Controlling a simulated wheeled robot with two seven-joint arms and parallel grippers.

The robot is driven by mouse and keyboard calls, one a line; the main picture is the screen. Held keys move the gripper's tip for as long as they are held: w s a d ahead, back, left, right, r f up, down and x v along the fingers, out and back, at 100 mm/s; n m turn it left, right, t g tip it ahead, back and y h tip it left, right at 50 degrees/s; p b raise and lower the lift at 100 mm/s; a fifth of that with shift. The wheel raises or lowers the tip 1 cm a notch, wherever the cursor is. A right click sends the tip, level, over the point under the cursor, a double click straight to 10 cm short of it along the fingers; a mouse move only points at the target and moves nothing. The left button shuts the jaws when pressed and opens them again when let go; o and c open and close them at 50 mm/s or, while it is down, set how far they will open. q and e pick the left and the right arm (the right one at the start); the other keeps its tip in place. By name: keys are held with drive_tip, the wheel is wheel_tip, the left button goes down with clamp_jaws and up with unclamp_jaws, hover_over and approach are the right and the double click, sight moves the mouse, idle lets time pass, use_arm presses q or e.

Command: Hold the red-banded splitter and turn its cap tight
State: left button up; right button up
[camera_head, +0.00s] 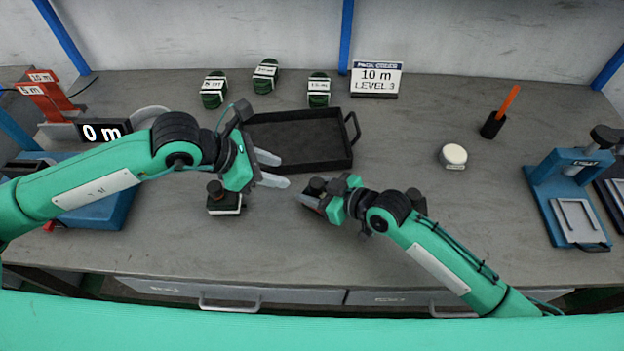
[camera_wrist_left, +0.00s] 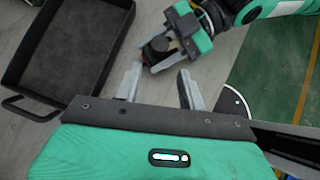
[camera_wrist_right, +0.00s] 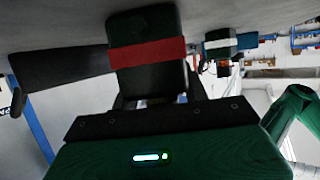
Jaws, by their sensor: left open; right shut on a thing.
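The red-banded splitter is a dark block with a red band (camera_wrist_right: 148,53), held in front of my right wrist camera. My right gripper (camera_head: 312,198) is shut on it above the middle of the bench. In the left wrist view (camera_wrist_left: 157,52) its dark rounded top, perhaps the cap, shows between the right fingers; how tight it sits cannot be told. My left gripper (camera_head: 272,170) is open and empty, left of the splitter and apart from it. Its spread fingers (camera_wrist_left: 160,88) point toward the splitter in the left wrist view.
A black tray (camera_head: 352,158) lies behind the grippers. A dark, white-banded unit (camera_head: 226,207) stands below my left arm.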

sight(314, 182)
use_arm(q)
drive_tip(key=x, duration=1.1)
drive_tip(key=shift+w+d+f, duration=0.1)
drive_tip(key=shift+d+f, duration=0.1)
drive_tip(key=shift+f, duration=0.1)
drive_tip(key=c, duration=0.7)
